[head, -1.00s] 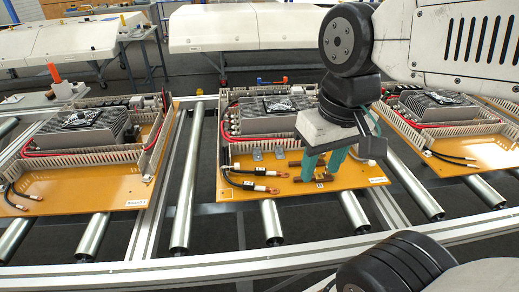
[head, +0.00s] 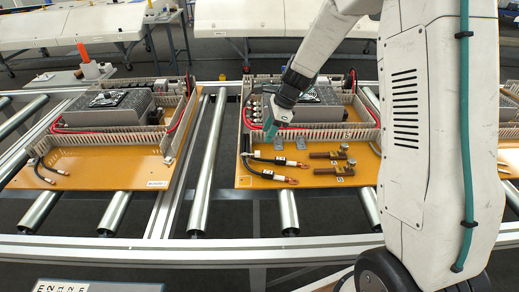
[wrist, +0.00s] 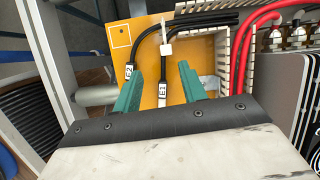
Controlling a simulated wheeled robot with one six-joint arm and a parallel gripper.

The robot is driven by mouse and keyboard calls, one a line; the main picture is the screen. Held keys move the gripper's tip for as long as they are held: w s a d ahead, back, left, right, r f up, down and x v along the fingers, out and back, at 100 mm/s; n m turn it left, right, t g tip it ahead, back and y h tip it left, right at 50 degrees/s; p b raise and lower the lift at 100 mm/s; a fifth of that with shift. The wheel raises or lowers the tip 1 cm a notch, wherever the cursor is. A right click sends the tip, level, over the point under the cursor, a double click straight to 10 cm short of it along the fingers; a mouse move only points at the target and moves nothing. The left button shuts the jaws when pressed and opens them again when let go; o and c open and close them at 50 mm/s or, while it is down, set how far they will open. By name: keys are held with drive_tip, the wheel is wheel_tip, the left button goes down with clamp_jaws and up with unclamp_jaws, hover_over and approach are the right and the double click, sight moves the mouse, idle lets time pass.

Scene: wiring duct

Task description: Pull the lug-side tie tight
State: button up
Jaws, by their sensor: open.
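Two black cables (head: 262,160) with copper lugs (head: 292,181) lie on the front left of the orange board (head: 310,182). In the wrist view the cables (wrist: 205,20) carry white tags marked E2 (wrist: 129,71) and E1 (wrist: 162,90). A white tie (wrist: 166,50) with a small head and a short tail is on the E1 cable; I cannot tell whether it also holds the other cable. My gripper (wrist: 161,68) is open and empty, its green fingers on either side of the E1 cable in the picture. In the head view my gripper (head: 270,129) is over the duct. The lugs are hidden in the wrist view.
The slotted duct wall (head: 310,133) runs behind the cables, with red wires (wrist: 245,45) and a finned unit (head: 305,105) beyond. Another board (head: 95,170) is at left on the rollers.

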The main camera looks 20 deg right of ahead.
sight(258, 152)
drive_tip(key=shift+m, duration=0.5)
drive_tip(key=x, duration=0.6)
drive_tip(key=w+d+x, duration=0.1)
drive_tip(key=x, duration=0.2)
drive_tip(key=shift+a+f, duration=0.15)
drive_tip(key=shift+f, duration=0.2)
drive_tip(key=shift+s, duration=0.1)
clamp_jaws()
